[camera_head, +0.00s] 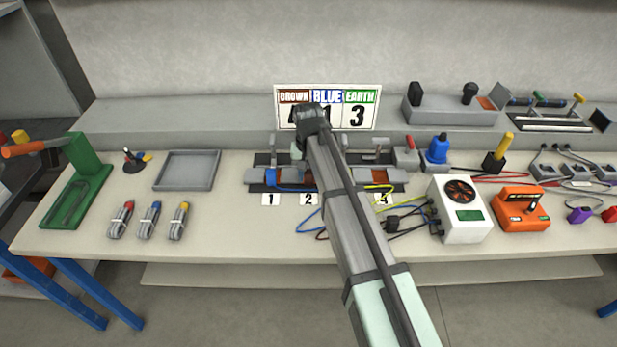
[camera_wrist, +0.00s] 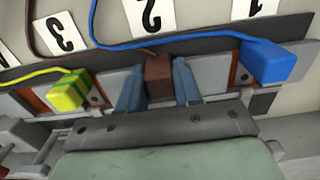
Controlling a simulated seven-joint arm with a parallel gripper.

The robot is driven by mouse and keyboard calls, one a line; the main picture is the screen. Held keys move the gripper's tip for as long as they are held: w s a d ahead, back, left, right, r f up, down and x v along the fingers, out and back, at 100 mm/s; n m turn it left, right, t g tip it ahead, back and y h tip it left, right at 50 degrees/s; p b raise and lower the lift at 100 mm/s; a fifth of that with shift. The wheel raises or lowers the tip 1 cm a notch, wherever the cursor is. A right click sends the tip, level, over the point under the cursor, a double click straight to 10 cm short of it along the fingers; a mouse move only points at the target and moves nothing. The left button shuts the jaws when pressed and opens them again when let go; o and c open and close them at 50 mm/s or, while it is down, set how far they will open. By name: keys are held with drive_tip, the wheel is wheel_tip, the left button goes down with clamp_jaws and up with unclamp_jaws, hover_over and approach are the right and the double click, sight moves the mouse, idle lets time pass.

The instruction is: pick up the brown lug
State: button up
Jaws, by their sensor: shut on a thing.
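The brown lug (camera_wrist: 158,76) is a small brown block with a brown wire, at the slot behind label 2 (camera_wrist: 150,14) in the wrist view. My gripper (camera_wrist: 157,84) has its two blue-grey fingers shut on the lug's sides, low over the terminal block (camera_wrist: 212,75). I cannot tell whether the lug is clear of its slot. The blue lug (camera_wrist: 271,61) sits at label 1 and the yellow-green lug (camera_wrist: 68,91) near label 3. In the head view my arm hides the brown lug; the blue lug (camera_head: 270,177) shows left of the arm.
A sign (camera_head: 360,115) with brown, blue and earth numbers stands behind the terminal block. Label 4 (camera_head: 382,199) is right of my arm. A white fan box (camera_head: 460,222) and dark clips stand to the right. A grey tray (camera_head: 187,170) is at left.

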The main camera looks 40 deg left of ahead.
sight(309, 171)
drive_tip(key=shift+c, duration=0.2)
wheel_tip(309, 171, up, 10)
idle(0.6)
idle(0.6)
